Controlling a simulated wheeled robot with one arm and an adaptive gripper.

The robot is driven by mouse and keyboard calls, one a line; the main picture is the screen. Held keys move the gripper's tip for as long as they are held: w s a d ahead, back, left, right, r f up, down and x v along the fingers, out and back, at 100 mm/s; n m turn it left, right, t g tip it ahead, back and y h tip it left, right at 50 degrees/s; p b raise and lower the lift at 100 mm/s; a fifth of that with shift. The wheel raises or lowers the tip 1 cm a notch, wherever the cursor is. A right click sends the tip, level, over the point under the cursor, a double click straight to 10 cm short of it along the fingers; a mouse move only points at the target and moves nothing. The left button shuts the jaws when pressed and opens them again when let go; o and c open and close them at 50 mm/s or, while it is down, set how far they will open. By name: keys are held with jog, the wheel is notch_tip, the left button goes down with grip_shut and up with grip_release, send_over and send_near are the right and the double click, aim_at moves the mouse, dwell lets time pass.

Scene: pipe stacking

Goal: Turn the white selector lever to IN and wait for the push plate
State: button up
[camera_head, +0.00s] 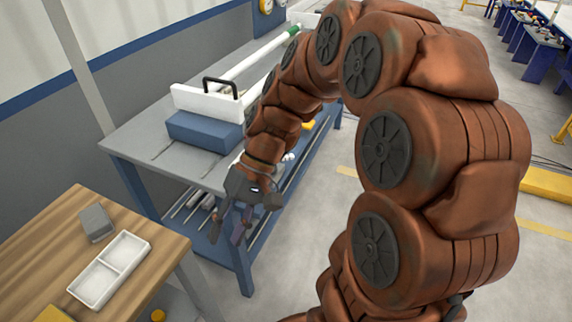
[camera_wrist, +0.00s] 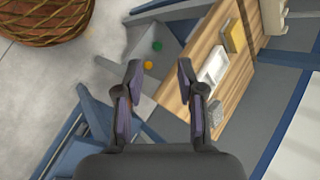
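A white upright plate (camera_head: 190,101) with a black handle (camera_head: 221,84) stands on a blue block (camera_head: 203,131) on the grey bench (camera_head: 152,126). I cannot tell whether it is the push plate. A small white part (camera_head: 288,157) shows beside my forearm at the bench's near edge, mostly hidden; I cannot tell whether it is the selector lever. No IN marking is readable. My gripper (camera_head: 228,238) hangs in front of the bench's near end, below its top. In the wrist view my gripper (camera_wrist: 159,68) is open, with nothing between its fingers.
A wooden table (camera_head: 61,241) at the lower left holds a white two-part tray (camera_head: 110,269) and a grey block (camera_head: 95,222). White pipes (camera_head: 258,56) lie behind the plate. My arm hides the bench's right side.

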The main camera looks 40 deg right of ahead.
jog(key=w+d+f+m+t+y+b, duration=0.25)
jog(key=w+d+y, duration=0.2)
jog(key=w, duration=0.55)
jog(key=m+t+b, duration=0.5)
jog(key=t+b, duration=0.3)
jog(key=t, duration=0.5)
send_near(291, 158)
jog(key=x, duration=0.4)
jog(key=shift+m, duration=0.25)
jog(key=shift+x, duration=3.85)
grip_shut()
